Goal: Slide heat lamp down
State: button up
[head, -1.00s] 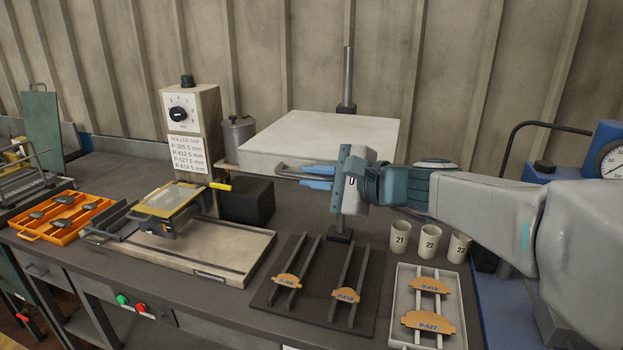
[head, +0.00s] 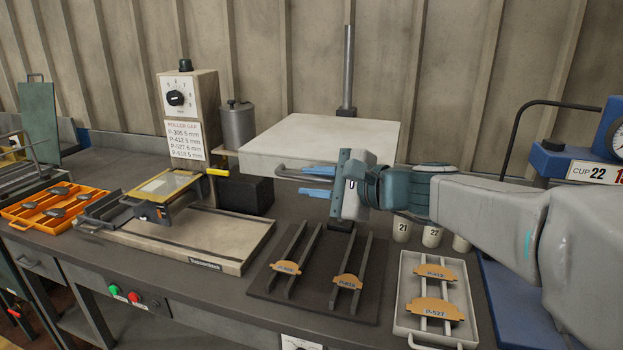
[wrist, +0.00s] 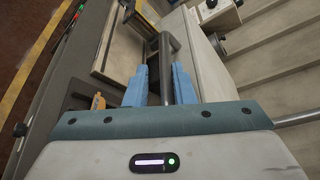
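The heat lamp is a wide pale slab (head: 318,142) on an upright metal post (head: 348,68), held above the bench. Its dark bar handle (head: 290,174) is on the front left side. My gripper (head: 318,182) is at that handle, with its blue fingers one above the other and apart. In the wrist view my gripper (wrist: 160,84) has the handle (wrist: 167,62) between its fingers. The handle lies close to the right-hand finger, with a gap to the left one. Whether it touches is hard to tell.
Below the lamp are a dark rack (head: 310,290) with brown shoes and several numbered cups (head: 432,236). A pale tray (head: 403,300) stands at the right front. A roller gap post (head: 190,112) and a dark block (head: 245,194) stand left of the lamp.

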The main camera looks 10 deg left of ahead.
jog(key=shift+w, duration=0.1)
jog(key=shift+d, duration=0.15)
jog(key=shift+d, duration=0.2)
jog(key=b+v, duration=0.1)
jog(key=v, duration=1.2)
jog(key=shift+s, duration=0.3)
jog(key=s+d+f+n+g+h+p, duration=0.1)
jog(key=s+d+f+n+h, duration=0.4)
jog(key=f, duration=0.5)
jog(key=s+d+f+n+g+h+p, duration=0.2)
jog(key=s+d+f+n+h, duration=0.3)
jog(key=s+d+f+h, duration=0.3)
notch_tip(320, 180, down, 3)
jog(key=shift+s+d+r+n+h+p, duration=0.2)
jog(key=shift+s+d+n+h+p, duration=0.15)
jog(key=shift+d+h+p, duration=0.4)
jog(key=shift+w+d, duration=0.1)
